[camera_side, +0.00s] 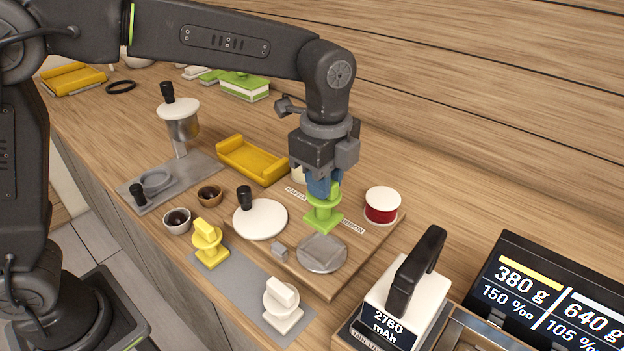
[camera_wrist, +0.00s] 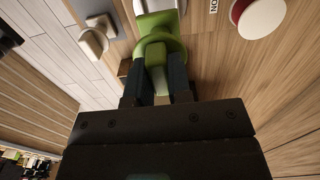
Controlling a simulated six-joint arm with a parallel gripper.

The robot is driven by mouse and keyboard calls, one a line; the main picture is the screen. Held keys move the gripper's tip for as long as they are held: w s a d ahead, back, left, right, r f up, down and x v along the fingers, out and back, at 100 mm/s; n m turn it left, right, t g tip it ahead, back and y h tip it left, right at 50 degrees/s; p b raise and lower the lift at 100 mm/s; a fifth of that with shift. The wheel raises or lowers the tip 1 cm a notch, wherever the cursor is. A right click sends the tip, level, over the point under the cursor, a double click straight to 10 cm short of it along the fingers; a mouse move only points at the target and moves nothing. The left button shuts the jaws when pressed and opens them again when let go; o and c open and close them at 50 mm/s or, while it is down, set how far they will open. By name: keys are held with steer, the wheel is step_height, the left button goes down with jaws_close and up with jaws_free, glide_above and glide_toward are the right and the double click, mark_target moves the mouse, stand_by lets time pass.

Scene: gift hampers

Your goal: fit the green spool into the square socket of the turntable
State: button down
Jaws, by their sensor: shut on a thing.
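The green spool (camera_side: 323,217) has a square base, a round flange and an upper grip part. My gripper (camera_side: 322,188) points down and is shut on its upper part; the wrist view shows the spool (camera_wrist: 158,42) between the two dark fingers (camera_wrist: 160,80). The turntable (camera_side: 322,262) is a grey disc with a square socket on the wooden board. In the side view the spool's base shows just above and behind the disc, apparently over its far side. I cannot tell the exact height gap. In the wrist view the spool hides most of what lies under it.
A red ribbon roll (camera_side: 382,207) stands right of the spool. A yellow spool (camera_side: 209,244) and a white spool (camera_side: 282,307) stand nearer the front. A black-handled device (camera_side: 405,290) stands right.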

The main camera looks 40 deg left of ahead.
mark_target(323, 217)
steer(key=shift+f, duration=2.95)
steer(key=shift+f, duration=1.1)
steer(key=c, duration=1)
jaws_free()
steer(key=shift+r, duration=0.1)
step_height(323, 217, up, 14)
steer(key=shift+f, duration=0.2)
